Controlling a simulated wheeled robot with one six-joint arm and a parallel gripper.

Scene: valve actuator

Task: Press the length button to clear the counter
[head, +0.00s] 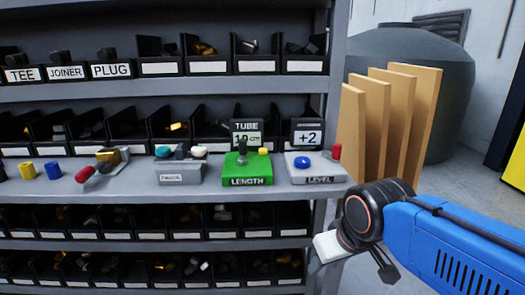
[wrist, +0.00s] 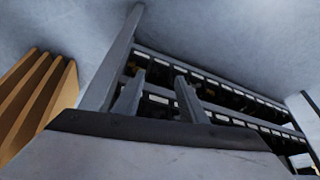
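The green length box (head: 247,187), labelled LENGTH, stands on the middle shelf in the head view. A dark upright lever (head: 241,152) and a small yellow button (head: 263,150) sit on it. Behind it a display (head: 246,132) reads TUBE and a number in cm, which I read as about 10 but not clearly. My gripper (wrist: 160,82) shows two fingers apart with nothing between them in the wrist view. In the head view it is at the lower right, beside the shelf's right end, apart from the box. The length box cannot be made out in the wrist view.
A grey level box (head: 316,177) with a blue knob and a red button stands right of the length box; its display (head: 307,134) reads +2. A grey box (head: 180,177) stands to the left. Tan boards (head: 405,110) and a large grey tank (head: 455,85) are right of the shelf.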

